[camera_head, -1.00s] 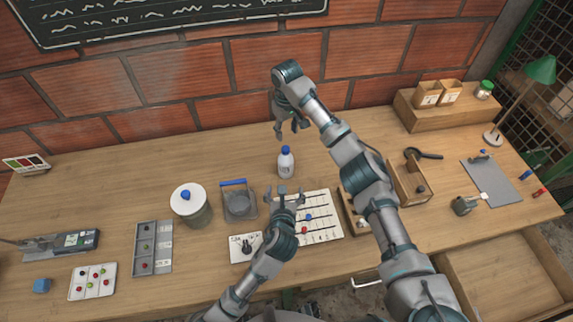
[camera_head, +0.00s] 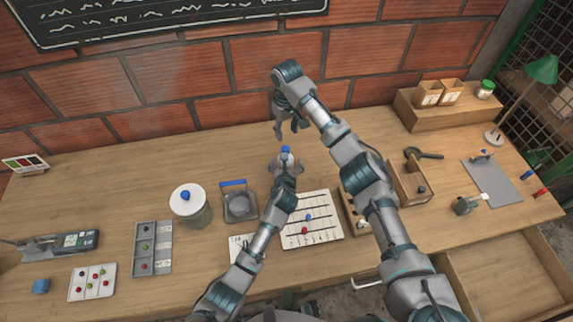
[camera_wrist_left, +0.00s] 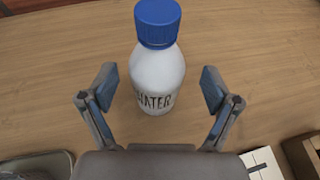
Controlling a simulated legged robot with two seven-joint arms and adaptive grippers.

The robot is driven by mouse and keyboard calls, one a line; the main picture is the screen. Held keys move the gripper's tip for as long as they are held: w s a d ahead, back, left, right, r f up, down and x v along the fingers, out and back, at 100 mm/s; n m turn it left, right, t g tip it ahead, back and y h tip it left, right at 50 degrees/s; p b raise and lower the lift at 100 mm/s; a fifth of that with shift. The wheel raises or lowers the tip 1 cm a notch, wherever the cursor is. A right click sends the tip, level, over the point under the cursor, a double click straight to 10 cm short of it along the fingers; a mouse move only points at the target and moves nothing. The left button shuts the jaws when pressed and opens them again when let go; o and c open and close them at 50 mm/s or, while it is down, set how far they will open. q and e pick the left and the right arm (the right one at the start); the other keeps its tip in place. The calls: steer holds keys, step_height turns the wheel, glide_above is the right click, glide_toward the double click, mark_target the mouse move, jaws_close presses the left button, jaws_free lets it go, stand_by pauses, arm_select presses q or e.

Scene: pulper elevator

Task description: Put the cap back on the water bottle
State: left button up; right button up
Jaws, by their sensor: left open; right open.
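The white water bottle (camera_wrist_left: 158,82) stands upright on the table, with "WATER" lettering on its side. Its blue cap (camera_wrist_left: 158,22) sits on top of the neck; how tightly it is seated cannot be told. In the head view, the blue cap (camera_head: 286,150) shows above my left gripper (camera_head: 286,164), which hides most of the bottle. In the left wrist view, my left gripper (camera_wrist_left: 160,92) is open, its fingers on either side of the bottle and apart from it. My right gripper (camera_head: 291,131) is open and empty above the table, behind the bottle.
A lidded pot (camera_head: 190,207) and a blue-handled container (camera_head: 239,204) stand left of the bottle. A white chart board (camera_head: 322,225) lies in front. A wooden box (camera_head: 408,184) is at right. The table behind the pot is clear.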

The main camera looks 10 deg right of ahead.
arm_select(q)
steer(key=shift+w+f, duration=0.1)
steer(key=shift+w, duration=0.15)
arm_select(e)
steer(key=shift+a, duration=0.2)
arm_select(q)
steer(key=shift+a, duration=0.15)
arm_select(e)
steer(key=shift+a, duration=0.1)
arm_select(q)
jaws_close()
arm_select(e)
steer(key=n, duration=0.3)
steer(key=shift+r, duration=0.1)
steer(key=n, duration=0.4)
steer(key=shift+n, duration=0.4)
steer(key=n, duration=0.5)
steer(key=shift+d+n, duration=0.2)
steer(key=shift+n, duration=0.2)
